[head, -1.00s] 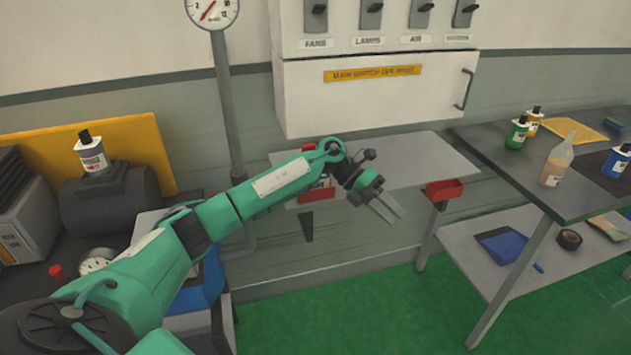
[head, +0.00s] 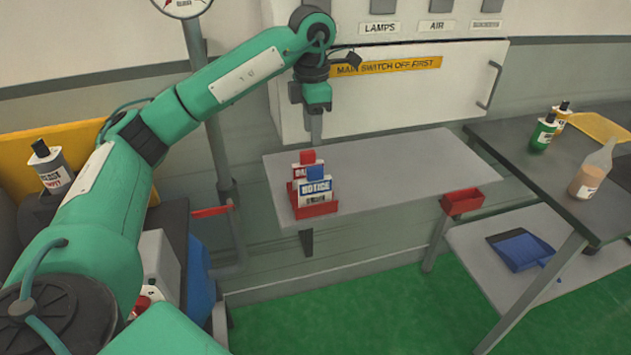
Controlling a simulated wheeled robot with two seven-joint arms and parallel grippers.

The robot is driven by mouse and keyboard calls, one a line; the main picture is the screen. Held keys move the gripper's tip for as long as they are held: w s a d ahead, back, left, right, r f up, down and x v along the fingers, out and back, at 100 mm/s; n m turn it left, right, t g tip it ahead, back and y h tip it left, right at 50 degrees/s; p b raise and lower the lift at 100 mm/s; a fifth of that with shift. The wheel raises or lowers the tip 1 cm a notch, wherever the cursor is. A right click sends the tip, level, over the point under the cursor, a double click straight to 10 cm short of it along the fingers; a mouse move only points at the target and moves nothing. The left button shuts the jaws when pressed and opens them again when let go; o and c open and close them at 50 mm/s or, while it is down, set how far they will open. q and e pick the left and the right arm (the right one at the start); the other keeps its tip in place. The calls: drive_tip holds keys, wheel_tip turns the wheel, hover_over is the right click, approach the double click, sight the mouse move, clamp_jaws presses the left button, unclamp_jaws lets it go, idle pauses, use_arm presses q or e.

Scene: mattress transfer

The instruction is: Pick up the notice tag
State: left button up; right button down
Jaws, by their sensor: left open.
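The notice tag (head: 316,190) is white with a blue band lettered NOTICE and a blue tab on top. It stands upright in a red holder (head: 318,211) at the left front of the grey wall shelf. A red and white tag (head: 301,170) stands right behind it, partly hidden by it. My left gripper (head: 314,130) is open and empty, pointing down above the tags and apart from them. Its fingers overlap in this view. My right gripper is out of view.
A white switch cabinet (head: 420,95) hangs behind my gripper. A dark table (head: 520,175) with several bottles stands at the right.

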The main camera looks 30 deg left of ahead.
sight(315, 167)
use_arm(q)
drive_tip(key=f, duration=0.3)
drive_tip(key=shift+s+d, duration=0.1)
drive_tip(key=shift+s, duration=0.1)
wheel_tip(315, 167, down, 5)
drive_tip(key=shift+w+r, duration=0.1)
drive_tip(key=shift+r, duration=0.05)
drive_tip(key=shift+f, duration=0.45)
wheel_tip(315, 167, down, 4)
drive_tip(key=shift+w+d+f+p, duration=0.1)
drive_tip(key=shift+w+d+p, duration=0.05)
drive_tip(key=shift+p, duration=0.65)
drive_tip(key=shift+f, duration=0.25)
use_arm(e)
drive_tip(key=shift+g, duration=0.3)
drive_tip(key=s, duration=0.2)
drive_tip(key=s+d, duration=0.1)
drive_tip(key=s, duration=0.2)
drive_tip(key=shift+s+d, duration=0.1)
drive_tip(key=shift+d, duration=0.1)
use_arm(q)
clamp_jaws()
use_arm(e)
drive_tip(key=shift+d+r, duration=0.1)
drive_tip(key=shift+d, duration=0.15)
